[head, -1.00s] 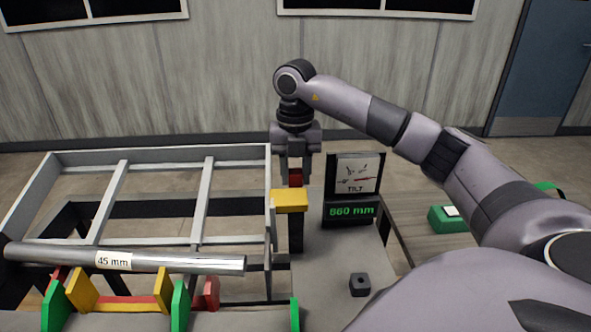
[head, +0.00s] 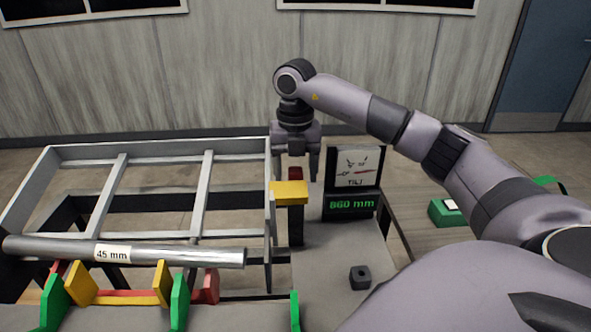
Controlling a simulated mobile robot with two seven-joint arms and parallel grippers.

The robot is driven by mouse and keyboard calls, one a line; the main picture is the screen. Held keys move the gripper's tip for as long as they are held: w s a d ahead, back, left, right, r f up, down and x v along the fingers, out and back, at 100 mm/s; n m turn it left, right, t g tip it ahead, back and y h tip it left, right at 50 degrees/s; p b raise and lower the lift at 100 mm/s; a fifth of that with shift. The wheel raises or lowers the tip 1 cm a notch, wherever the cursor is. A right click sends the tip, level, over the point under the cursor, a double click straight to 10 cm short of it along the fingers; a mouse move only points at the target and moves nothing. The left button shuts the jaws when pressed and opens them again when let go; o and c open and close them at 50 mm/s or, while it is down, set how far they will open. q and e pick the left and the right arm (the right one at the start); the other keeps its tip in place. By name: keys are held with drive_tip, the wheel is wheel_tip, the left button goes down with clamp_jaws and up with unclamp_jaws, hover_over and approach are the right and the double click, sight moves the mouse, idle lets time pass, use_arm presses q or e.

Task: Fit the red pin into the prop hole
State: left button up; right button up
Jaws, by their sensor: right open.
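My right gripper (head: 297,170) points down over the prop, with its fingers spread apart. The red pin (head: 296,173) shows as a small red patch between the fingers, just above and behind the yellow block (head: 289,191) on top of the dark prop post (head: 296,228). The hole is hidden, so I cannot tell how deep the pin sits in it. My left gripper is not in view.
A tilt gauge with an 860 mm display (head: 350,206) stands close right of the prop. A grey frame (head: 150,152) and a 45 mm bar (head: 180,256) on coloured holders lie left. A small dark block (head: 360,277) sits on the grey surface in front.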

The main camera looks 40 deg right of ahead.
sight(295, 170)
drive_tip(key=shift+r, duration=3.6)
drive_tip(key=shift+f, duration=0.1)
